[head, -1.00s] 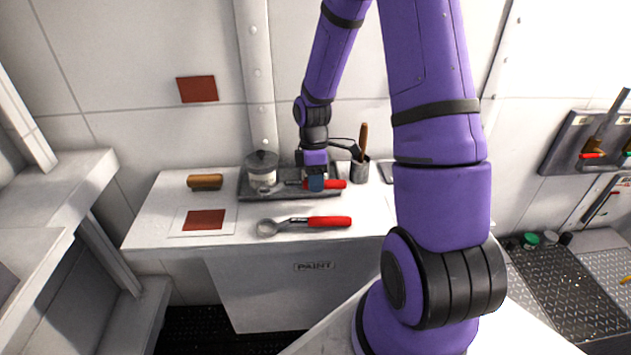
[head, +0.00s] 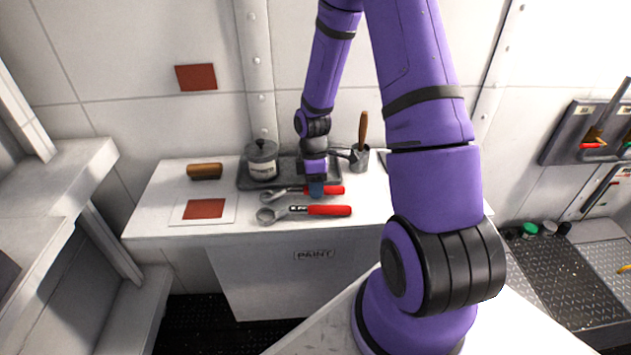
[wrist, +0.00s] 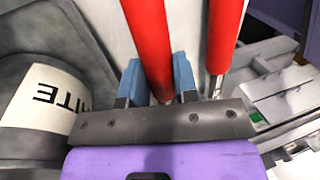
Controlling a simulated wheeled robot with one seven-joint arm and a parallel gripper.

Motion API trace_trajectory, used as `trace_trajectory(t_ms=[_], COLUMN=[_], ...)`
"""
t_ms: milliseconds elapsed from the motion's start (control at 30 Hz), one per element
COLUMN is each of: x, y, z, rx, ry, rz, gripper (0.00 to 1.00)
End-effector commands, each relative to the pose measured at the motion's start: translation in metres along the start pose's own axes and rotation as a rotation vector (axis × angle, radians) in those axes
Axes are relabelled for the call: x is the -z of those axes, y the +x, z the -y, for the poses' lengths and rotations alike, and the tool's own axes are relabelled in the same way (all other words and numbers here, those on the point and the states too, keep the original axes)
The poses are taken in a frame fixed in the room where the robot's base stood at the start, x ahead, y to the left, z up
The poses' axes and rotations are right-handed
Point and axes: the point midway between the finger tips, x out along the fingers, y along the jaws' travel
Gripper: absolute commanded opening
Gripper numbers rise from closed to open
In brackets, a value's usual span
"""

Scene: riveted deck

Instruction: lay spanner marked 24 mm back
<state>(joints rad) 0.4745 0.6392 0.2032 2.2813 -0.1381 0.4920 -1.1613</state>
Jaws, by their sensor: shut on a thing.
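My gripper (head: 316,191) is shut on the red handle of a spanner (head: 332,190), near the front edge of the dark tray (head: 247,186). Its open-ended head points left. In the wrist view the blue fingers (wrist: 158,75) stand on both sides of the held spanner's red handle (wrist: 148,30). A second red-handled spanner (head: 329,210) lies on the white bench top just in front, roughly parallel to the held one. It also shows in the wrist view (wrist: 226,35). No size marking is legible on either spanner. Whether the held one touches the bench is unclear.
A lidded can (head: 262,168) stands on the tray, close to my gripper. A cup with a wooden-handled brush (head: 359,159) stands right of it. The white bench front (head: 275,245) reads PAINT.

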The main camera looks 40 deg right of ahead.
Motion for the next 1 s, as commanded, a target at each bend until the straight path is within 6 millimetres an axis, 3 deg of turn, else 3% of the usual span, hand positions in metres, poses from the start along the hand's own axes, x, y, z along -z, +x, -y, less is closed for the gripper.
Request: trace_trajectory(t_ms=[700, 733, 833, 1000], x=[0.0002, 0.0002, 0.0003, 0.0003], y=[0.0060, 0.0057, 0.0056, 0.0056], z=[-0.0015, -0.0015, -0.0015, -0.0015], rx=[0.000, 0.000, 0.000, 0.000], ry=[-0.001, -0.001, -0.001, -0.001], rz=[0.000, 0.000, 0.000, 0.000], gripper=[0.00, 0.34, 0.57, 0.57])
